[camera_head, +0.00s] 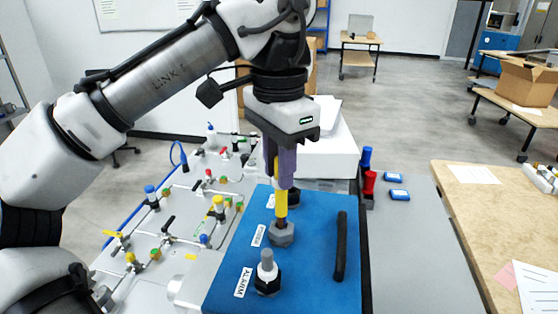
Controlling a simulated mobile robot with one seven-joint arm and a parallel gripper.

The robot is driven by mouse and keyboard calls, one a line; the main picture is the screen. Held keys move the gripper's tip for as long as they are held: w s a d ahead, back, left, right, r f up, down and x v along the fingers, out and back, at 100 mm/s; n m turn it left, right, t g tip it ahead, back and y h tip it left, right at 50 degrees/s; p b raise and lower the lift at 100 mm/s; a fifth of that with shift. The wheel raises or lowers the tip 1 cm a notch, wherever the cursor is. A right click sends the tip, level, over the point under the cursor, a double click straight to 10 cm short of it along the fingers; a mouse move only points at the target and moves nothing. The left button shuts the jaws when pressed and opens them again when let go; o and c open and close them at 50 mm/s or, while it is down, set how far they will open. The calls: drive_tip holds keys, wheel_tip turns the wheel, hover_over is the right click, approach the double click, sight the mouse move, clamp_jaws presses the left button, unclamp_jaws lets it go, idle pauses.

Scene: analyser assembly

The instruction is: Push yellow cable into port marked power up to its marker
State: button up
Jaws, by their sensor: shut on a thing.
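The yellow cable (281,206) stands upright between the fingers of my gripper (284,184), which is shut on it. The cable's dark lower end is at the middle dark hexagonal port (281,235) on the blue panel (314,276). I cannot tell how deep it sits, and no marker can be made out. The white label beside this port (258,236) is too small to read. Nearer the front, a port labelled ALARM (267,285) has a grey plug in it. A third port (294,198) is partly hidden behind the cable and gripper.
A black handle (340,246) runs along the right of the blue panel. Valves and pipes (165,225) crowd the left. Red (369,184) and blue (367,158) cylinders stand at the back right. The grey surface (420,255) right of the panel is mostly clear.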

sight(279, 214)
drive_tip(key=shift+f+b, duration=1.85)
drive_tip(key=shift+f, duration=1.95)
drive_tip(key=o, duration=1)
drive_tip(key=shift+r, duration=0.1)
wheel_tip(279, 214, up, 3)
drive_tip(key=p, duration=0.3)
drive_tip(key=shift+f, duration=0.2)
drive_tip(key=shift+r+p, duration=0.55)
drive_tip(key=shift+r, duration=1.6)
